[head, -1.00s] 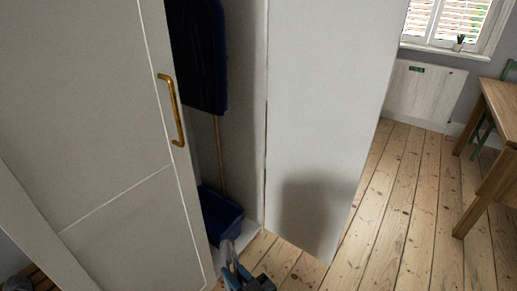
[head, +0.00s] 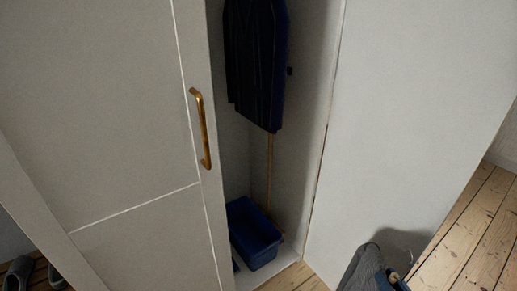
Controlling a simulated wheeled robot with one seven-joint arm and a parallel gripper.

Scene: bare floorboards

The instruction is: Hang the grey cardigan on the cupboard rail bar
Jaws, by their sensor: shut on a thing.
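The cupboard (head: 420,120) stands open, its white door (head: 110,120) with a brass handle (head: 201,130) on the left of the opening. The rail bar is out of view above the picture. A dark navy garment (head: 255,65) hangs inside from above. The grey cardigan (head: 360,268) shows only in part at the bottom edge, in front of the cupboard's right side panel. My gripper (head: 392,281) is beside it at the bottom edge, shut on it, with its fingertips hard to make out. Both are outside the opening, to its right and low in the picture.
A blue bin (head: 254,233) stands on the cupboard floor, with a wooden pole (head: 269,175) behind it. Shoes (head: 18,272) are on a slatted rack at the lower left. Bare floorboards (head: 470,240) are clear at the right.

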